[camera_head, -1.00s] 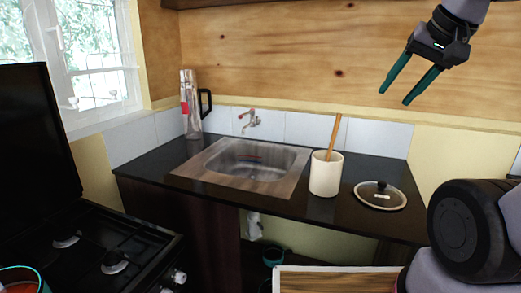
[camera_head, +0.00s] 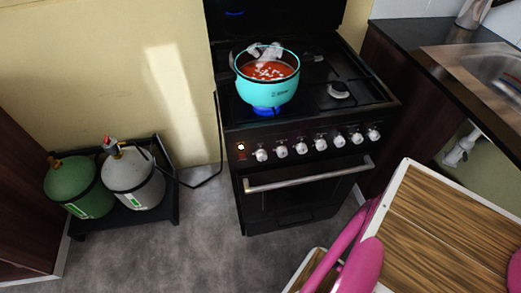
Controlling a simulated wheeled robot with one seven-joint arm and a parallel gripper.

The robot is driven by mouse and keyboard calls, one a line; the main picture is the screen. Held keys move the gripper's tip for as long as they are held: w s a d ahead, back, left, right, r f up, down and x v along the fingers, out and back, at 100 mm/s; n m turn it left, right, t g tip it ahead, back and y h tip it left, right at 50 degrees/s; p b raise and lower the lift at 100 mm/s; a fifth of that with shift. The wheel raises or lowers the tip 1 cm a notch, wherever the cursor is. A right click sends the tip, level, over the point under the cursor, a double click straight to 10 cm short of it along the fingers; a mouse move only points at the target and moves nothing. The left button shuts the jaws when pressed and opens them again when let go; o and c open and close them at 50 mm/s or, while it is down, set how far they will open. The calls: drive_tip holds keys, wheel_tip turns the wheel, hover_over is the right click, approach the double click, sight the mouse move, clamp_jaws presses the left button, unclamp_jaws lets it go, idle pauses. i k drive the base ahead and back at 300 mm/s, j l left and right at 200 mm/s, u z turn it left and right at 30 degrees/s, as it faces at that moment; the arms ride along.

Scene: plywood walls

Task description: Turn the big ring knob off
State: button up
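The black stove (camera_head: 310,206) stands in the middle of the head view. Several white knobs line its front panel; one knob (camera_head: 261,155) is at the left end and another (camera_head: 374,134) at the right end. I cannot tell from here which is the big ring knob. A turquoise pot (camera_head: 268,90) with red food sits on the front left burner, and a blue flame (camera_head: 266,110) shows under it. A second blue glow (camera_head: 234,13) shows at the back left. My gripper is not in view.
A wood-topped table (camera_head: 440,230) with a pink chair (camera_head: 350,255) stands at the lower right, near the stove. Green (camera_head: 78,185) and white (camera_head: 133,178) gas cylinders stand in a black rack at left. Grey floor (camera_head: 215,240) is open before the stove.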

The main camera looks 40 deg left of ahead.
sight(262, 154)
drive_tip(key=u, duration=1.55)
